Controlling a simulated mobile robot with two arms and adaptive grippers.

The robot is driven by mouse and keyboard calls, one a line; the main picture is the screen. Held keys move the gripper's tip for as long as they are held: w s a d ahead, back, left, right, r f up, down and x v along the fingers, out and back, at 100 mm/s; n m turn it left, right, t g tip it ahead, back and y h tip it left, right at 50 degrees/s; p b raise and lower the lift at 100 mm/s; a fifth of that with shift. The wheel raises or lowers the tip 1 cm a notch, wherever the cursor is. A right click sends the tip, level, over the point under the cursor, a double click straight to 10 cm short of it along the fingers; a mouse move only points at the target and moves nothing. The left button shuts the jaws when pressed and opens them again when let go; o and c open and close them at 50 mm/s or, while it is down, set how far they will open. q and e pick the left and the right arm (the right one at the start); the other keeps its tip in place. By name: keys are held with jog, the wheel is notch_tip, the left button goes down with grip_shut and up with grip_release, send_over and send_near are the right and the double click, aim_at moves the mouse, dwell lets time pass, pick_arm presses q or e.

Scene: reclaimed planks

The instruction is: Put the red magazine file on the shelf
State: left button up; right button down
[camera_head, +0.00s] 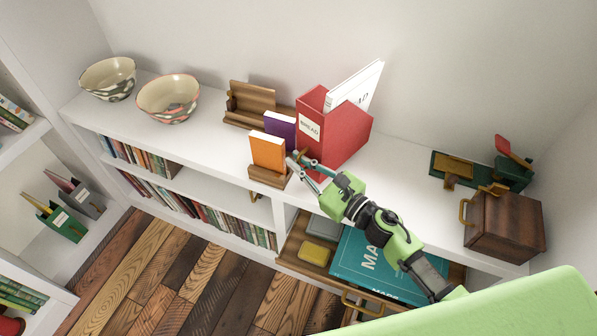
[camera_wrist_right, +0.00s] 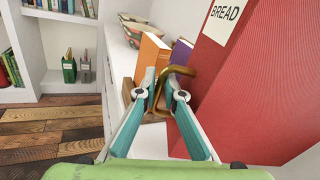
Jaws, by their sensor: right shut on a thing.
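The red magazine file (camera_head: 341,140), labelled "BREAD" and holding a white book (camera_head: 356,86), is upright at the white shelf unit's top (camera_head: 205,132), near its front edge. It also fills the right of the right wrist view (camera_wrist_right: 262,90). I cannot tell if its base touches the top. My right gripper (camera_head: 293,160) is at the file's front left side. In the right wrist view its fingertips (camera_wrist_right: 162,92) are closed around a brass handle (camera_wrist_right: 158,75), which seems to belong to the file. My left gripper is not in view.
An orange book (camera_head: 267,150) and a purple book (camera_head: 279,125) sit in a wooden holder close left of the gripper. Two bowls (camera_head: 168,98) stand far left. A wooden box (camera_head: 505,225) stands right. Below, a drawer is open with a teal book (camera_head: 375,270).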

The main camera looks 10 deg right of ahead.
jog(key=shift+w+f, duration=0.25)
jog(key=shift+f, duration=0.65)
jog(key=shift+w+f, duration=0.2)
jog(key=shift+f, duration=0.7)
jog(key=shift+d+f+b, duration=0.1)
jog(key=shift+b, duration=0.25)
jog(key=shift+f, duration=0.1)
jog(key=c, duration=2.1)
grip_release()
jog(key=shift+s+f, duration=0.1)
jog(key=shift+c, duration=0.2)
